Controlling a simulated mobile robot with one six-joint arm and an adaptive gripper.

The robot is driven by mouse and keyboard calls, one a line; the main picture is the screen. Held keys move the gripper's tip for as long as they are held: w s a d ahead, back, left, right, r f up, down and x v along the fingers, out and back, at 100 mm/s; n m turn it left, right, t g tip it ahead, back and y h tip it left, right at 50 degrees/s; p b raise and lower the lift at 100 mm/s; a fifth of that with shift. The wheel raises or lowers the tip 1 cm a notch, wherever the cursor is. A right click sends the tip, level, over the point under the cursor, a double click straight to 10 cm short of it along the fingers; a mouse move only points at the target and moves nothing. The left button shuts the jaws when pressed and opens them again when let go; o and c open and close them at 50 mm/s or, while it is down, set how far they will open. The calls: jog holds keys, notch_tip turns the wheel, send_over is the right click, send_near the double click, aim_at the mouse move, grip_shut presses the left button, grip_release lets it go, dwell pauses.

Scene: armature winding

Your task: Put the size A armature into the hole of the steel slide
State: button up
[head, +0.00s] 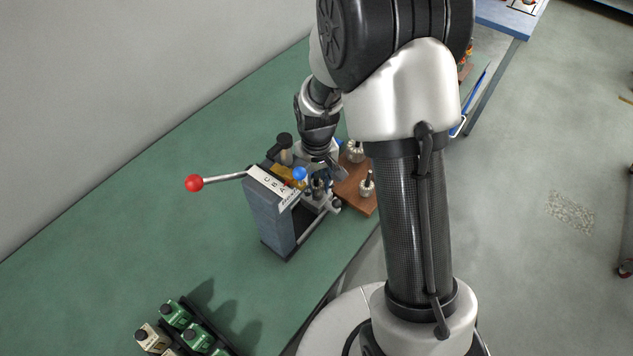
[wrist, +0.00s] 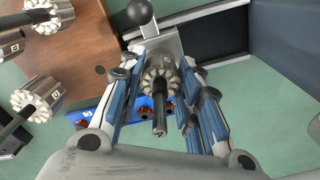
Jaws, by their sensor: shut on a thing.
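My gripper (wrist: 158,78) is shut on an armature (wrist: 160,68), with its blue-padded fingers on either side of it. The armature has a pale wound core and a dark shaft pointing toward the wrist camera. In the head view my gripper (head: 322,172) is low over the winding machine, beside the blue ball. The steel slide (wrist: 167,43) shows as grey metal just beyond the armature in the wrist view. The hole is hidden under the armature and fingers, so I cannot tell whether the shaft is in it. The size letter on the armature is unreadable.
The grey machine (head: 277,222) has a red-knobbed lever (head: 194,183) reaching left. A brown wooden board (wrist: 88,50) with other armatures (wrist: 38,97) lies beside it. Green and cream boxes (head: 175,313) stand at the near table edge. The green table (head: 130,215) is clear at left.

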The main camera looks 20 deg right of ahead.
aim_at(317, 175)
jog(key=o, duration=1.2)
jog(key=shift+r+p, duration=1.8)
jog(key=shift+r, duration=0.55)
notch_tip(317, 175, up, 12)
jog(key=shift+f, duration=0.1)
